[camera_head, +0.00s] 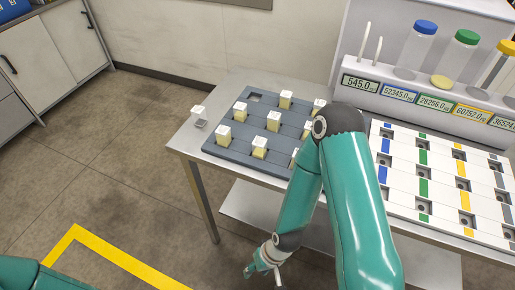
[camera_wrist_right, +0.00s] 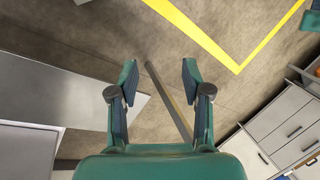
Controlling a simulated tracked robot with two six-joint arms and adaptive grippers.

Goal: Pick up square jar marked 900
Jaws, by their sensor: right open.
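Several small square jars with white lids and pale yellow contents, one of them this jar (camera_head: 273,121), stand in a grey tray (camera_head: 231,157) on the metal table in the head view. No marking on them is readable, so I cannot tell which is 900. Another small white-topped jar (camera_head: 198,113) stands outside the tray, near the table's left corner. My right gripper is open and empty in the right wrist view (camera_wrist_right: 159,82), over the floor. In the head view it hangs low in front of the table, away from the jars. My right arm hides part of the tray's right side. My left gripper is out of view.
A white rack (camera_head: 440,205) with coloured strips lies on the table (camera_head: 181,146) at right. Behind it, a stand holds blue-, green- and yellow-capped bottles (camera_head: 420,45) above number displays. Cabinets (camera_head: 50,45) stand at the far left. The floor (camera_head: 110,150) left of the table is clear.

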